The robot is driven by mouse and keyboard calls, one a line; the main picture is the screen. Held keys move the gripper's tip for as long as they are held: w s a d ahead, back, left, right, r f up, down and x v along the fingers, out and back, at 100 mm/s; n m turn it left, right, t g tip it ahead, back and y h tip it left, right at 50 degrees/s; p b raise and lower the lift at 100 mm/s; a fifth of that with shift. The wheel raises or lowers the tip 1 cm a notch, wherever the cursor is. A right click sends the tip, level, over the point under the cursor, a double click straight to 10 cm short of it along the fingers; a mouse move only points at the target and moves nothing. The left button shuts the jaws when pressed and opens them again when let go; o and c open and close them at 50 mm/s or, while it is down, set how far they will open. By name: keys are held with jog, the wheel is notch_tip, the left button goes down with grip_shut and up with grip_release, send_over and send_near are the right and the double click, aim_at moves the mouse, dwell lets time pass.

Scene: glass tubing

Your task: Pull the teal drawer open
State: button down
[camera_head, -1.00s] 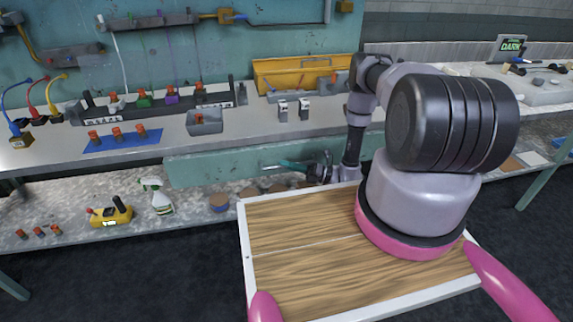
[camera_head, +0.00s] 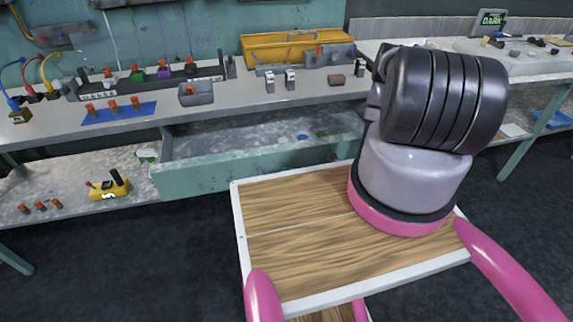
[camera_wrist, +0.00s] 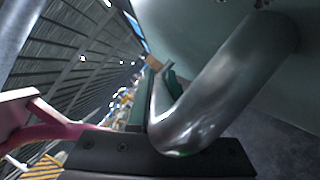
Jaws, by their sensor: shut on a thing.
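The teal drawer (camera_head: 215,177) stands pulled out from under the workbench in the head view, and its grey inside shows. Its front face reaches close to the far edge of my wooden base top. In the wrist view a bent metal bar handle (camera_wrist: 225,85) runs from the teal drawer front (camera_wrist: 190,25) down to my gripper (camera_wrist: 160,148). My gripper is shut on this handle. Only one dark finger block shows clearly there. In the head view my gripper and the handle are hidden.
The bench top (camera_head: 240,112) above holds a yellow toolbox (camera_head: 290,50), a blue mat (camera_head: 118,113) and fittings. A yellow device (camera_head: 106,187) sits on the lower shelf at left. Dark floor (camera_head: 130,255) is free at left.

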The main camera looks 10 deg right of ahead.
jog(key=shift+s+f, duration=0.1)
jog(key=shift+s, duration=0.4)
jog(key=c, duration=0.8)
grip_release()
jog(key=shift+c, duration=0.2)
jog(key=v, duration=1)
jog(key=shift+d, duration=0.4)
jog(key=shift+f, duration=0.1)
